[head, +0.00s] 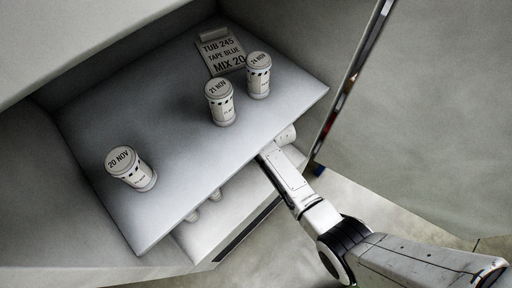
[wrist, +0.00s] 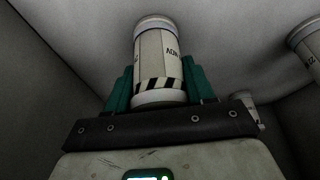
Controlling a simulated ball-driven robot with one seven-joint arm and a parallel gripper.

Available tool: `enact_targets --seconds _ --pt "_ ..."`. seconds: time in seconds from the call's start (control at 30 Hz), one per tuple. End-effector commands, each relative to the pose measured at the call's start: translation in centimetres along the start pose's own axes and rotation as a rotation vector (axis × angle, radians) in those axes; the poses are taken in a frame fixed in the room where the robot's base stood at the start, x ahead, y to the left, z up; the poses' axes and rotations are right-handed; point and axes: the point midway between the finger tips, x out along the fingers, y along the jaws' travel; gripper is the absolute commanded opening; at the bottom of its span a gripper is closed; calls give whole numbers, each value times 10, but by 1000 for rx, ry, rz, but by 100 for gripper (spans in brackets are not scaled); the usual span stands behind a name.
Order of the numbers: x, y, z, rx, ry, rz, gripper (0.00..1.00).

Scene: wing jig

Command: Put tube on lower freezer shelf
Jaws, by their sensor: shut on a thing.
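In the wrist view my gripper (wrist: 160,88) has its teal fingers on either side of a white tube (wrist: 160,50) with a black-and-white striped band, and is shut on it. The tube's printed label is only partly readable. In the head view my arm reaches in under the right edge of the upper shelf (head: 165,130), which hides the fingers and most of what they hold. The lower freezer shelf (head: 222,225) shows partly below it. I cannot tell whether the held tube touches that shelf.
Tubes marked 20 NOV (head: 130,168), 21 NOV (head: 220,103) and 24 NOV (head: 258,75) stand on the upper shelf beside a printed card (head: 222,55). Small tubes (head: 192,215) show below. The wrist view shows other tubes (wrist: 307,45) at right. The open door (head: 420,110) stands right.

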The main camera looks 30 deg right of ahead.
Motion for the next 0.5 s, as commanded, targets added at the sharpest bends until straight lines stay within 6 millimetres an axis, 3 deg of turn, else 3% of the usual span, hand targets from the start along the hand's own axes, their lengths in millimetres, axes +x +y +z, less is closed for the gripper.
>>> enact_targets --seconds 0.3,0.5 --pt "1 0 0 0 0 0 78" --pt "1 0 0 0 0 0 78"
